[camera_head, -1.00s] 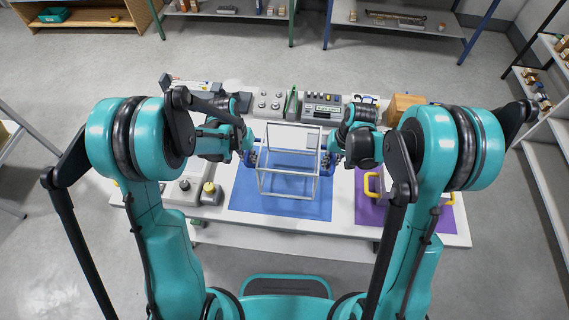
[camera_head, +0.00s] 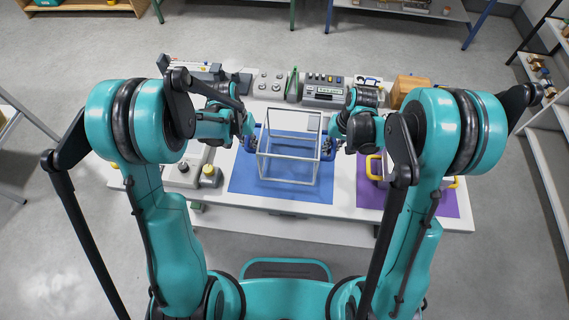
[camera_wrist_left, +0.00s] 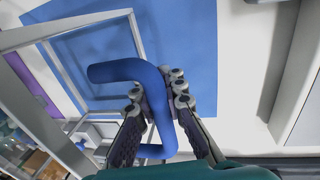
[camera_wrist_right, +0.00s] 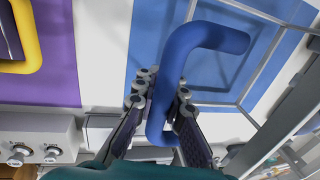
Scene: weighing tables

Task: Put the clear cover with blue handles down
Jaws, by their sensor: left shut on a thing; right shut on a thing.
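The clear cover (camera_head: 290,158) is a box with pale frame edges and blue handles on its left and right sides. It is over the blue mat (camera_head: 245,188) in the head view; I cannot tell whether its lower edge touches the mat. My left gripper (camera_head: 249,146) is shut on the left blue handle, which fills its jaws in the left wrist view (camera_wrist_left: 155,85). My right gripper (camera_head: 334,146) is shut on the right blue handle, seen in the right wrist view (camera_wrist_right: 175,75). The cover looks about level between both grippers.
A purple mat (camera_head: 449,203) at the right bears a thing with yellow handles (camera_head: 374,168). Grey instruments (camera_head: 322,92) line the table's back edge, with a wooden block (camera_head: 408,88) at the right.

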